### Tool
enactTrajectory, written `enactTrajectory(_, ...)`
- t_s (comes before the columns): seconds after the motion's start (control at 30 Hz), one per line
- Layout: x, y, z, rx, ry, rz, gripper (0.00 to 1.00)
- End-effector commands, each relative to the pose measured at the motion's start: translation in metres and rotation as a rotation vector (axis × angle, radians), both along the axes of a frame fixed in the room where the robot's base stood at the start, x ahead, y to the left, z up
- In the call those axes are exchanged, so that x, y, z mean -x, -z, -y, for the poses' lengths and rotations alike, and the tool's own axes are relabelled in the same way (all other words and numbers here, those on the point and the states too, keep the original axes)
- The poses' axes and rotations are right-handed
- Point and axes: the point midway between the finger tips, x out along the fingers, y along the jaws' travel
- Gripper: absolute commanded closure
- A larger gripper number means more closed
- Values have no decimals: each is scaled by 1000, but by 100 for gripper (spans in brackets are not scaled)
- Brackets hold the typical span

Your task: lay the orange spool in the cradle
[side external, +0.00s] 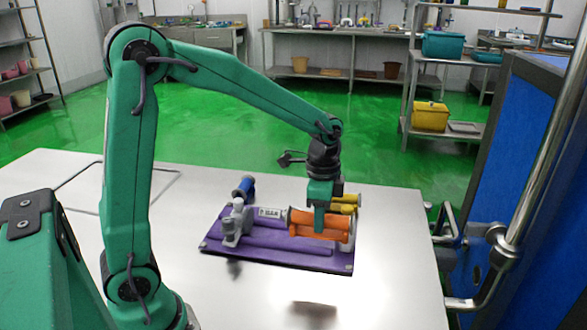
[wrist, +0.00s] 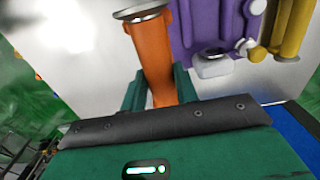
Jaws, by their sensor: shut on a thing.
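The orange spool (side external: 330,226) is held level in the air by my gripper (side external: 319,218). In the side view it overlaps the right part of the purple board (side external: 275,250), with a dark shadow on bare table nearer the camera. In the wrist view, my gripper (wrist: 159,90) has a green finger on each side of the orange spool (wrist: 152,55), whose metal-rimmed end points up the picture. The purple board (wrist: 195,25) lies to its right. A pale grey fixture (side external: 236,224) stands on the board's left part. I cannot tell which part is the cradle.
A blue spool (side external: 244,187) lies at the board's back left. A yellow spool (side external: 346,201) lies behind the orange one and shows at the right of the wrist view (wrist: 293,28). The metal table (side external: 395,270) is clear right of the board. A blue door with a handle stands right.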

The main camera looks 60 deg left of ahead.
Motion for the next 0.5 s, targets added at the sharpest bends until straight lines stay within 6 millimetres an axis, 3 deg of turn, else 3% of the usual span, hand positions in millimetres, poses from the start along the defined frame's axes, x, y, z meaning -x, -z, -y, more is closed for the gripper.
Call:
enactTrajectory(0.27, 0, 2, -1, 0, -1, 1, 100)
enactTrajectory(0.5, -6, 16, -24, 0, -3, -1, 100)
